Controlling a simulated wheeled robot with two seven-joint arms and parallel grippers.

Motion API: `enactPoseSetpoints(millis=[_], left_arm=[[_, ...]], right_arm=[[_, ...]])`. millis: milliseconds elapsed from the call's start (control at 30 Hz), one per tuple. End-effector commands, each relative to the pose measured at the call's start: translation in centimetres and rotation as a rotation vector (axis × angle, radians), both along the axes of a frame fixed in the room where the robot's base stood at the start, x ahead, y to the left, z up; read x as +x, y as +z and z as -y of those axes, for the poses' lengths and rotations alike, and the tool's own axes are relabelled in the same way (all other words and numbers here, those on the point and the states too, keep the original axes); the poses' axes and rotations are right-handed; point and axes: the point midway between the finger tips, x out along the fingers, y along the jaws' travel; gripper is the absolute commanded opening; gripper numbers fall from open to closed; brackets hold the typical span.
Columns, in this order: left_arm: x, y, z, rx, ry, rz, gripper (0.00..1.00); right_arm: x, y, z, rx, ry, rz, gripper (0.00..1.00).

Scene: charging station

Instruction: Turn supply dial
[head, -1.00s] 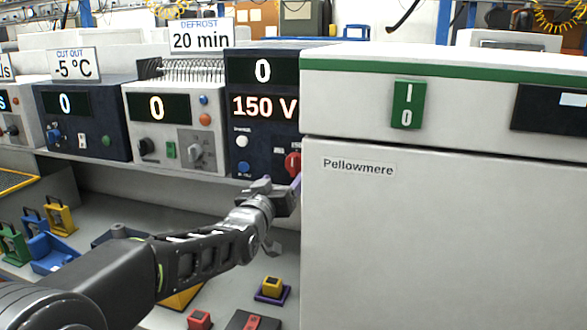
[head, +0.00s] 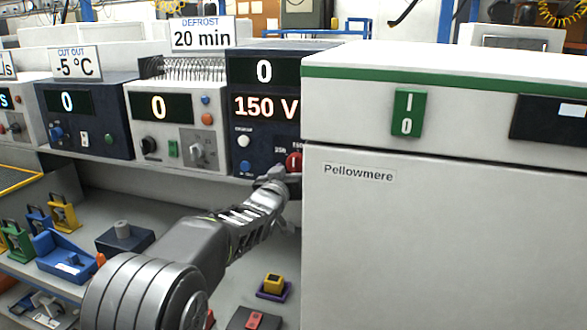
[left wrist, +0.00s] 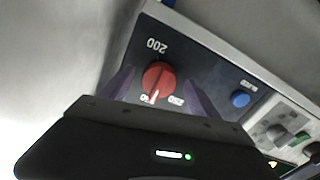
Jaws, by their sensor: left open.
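The red supply dial (head: 293,162) is on the dark blue supply unit (head: 235,130), whose displays read 0 and 150 V. The white cabinet's edge is close to its right. In the left wrist view the red dial (left wrist: 158,80) carries a white pointer mark toward the gripper, with 200 and 250 printed around it. My left gripper (head: 284,178) is at the panel, just below the dial. In the left wrist view its two purple fingers (left wrist: 160,86) are apart, one on each side of the dial. Contact with the dial cannot be told. My right gripper is not in view.
The white Pellowmere cabinet (head: 430,240) with a green switch (head: 408,113) stands close on the right. A beige unit (head: 178,128) is to the left. Below lie a blue tray (head: 66,258), padlocks (head: 62,213) and a yellow block (head: 273,284).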

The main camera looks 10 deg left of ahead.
Motion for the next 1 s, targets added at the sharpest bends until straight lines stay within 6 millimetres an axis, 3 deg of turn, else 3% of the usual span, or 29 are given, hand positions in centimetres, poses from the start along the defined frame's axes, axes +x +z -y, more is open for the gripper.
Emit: enactPoseSetpoints(millis=[100,833,1000], left_arm=[[-0.02,-0.01,0.01,0.0,0.0,0.0,0.71],[-0.05,0.0,0.01,0.0,0.0,0.0,0.11],[-0.05,-0.04,0.0,0.004,0.0,0.0,0.09]], right_arm=[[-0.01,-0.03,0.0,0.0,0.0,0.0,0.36],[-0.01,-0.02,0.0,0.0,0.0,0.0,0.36],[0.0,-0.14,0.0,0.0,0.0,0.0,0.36]])
